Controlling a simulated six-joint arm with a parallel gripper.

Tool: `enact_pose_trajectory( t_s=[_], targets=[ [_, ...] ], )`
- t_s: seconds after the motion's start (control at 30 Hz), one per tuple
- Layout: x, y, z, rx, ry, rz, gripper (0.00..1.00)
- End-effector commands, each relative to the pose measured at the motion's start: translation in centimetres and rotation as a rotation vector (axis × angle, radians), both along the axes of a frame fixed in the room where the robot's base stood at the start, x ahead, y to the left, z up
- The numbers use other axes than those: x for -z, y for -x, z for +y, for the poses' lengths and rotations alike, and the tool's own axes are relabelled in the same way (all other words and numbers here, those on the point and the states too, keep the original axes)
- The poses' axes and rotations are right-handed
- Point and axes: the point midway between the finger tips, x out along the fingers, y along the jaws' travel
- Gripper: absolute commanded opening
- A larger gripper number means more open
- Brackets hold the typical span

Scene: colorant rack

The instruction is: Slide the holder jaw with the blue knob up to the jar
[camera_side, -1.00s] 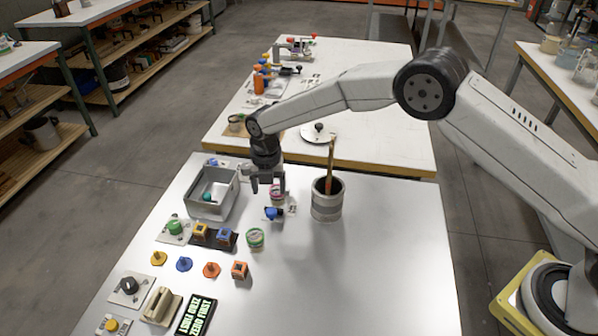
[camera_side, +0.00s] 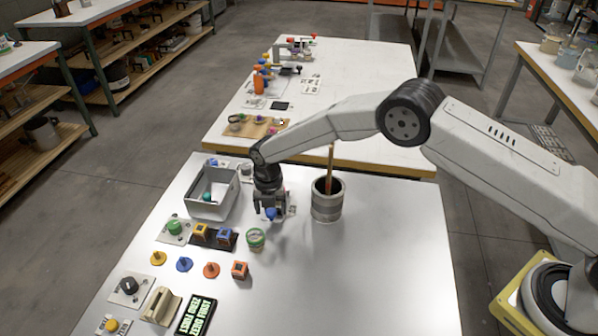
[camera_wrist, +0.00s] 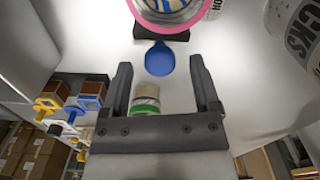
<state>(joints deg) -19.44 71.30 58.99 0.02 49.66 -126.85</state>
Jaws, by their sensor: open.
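The blue knob (camera_side: 271,213) of the holder jaw shows just below my gripper (camera_side: 268,203) in the side view. In the wrist view the knob (camera_wrist: 160,59) lies centred between the open fingertips of my gripper (camera_wrist: 160,68), with a gap on both sides. A dark jaw piece (camera_wrist: 147,32) sits between the knob and the pink-rimmed jar (camera_wrist: 205,22), which is cut off at the top edge. Whether the jaw touches the jar is unclear. In the side view my gripper hides most of the jar and the jaw.
A grey bin (camera_side: 213,207) is to the left. The table's right front is clear.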

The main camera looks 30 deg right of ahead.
Motion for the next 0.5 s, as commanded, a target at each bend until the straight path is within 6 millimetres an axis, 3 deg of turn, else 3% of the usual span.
enact_pose_trajectory(
  t_s=[0.37, 0.5],
  targets=[
    [0.46, 0.01, -0.01, 0.000, 0.000, 0.000, 0.79],
    [0.44, 0.00, 0.00, 0.000, 0.000, 0.000, 0.34]
  ],
)
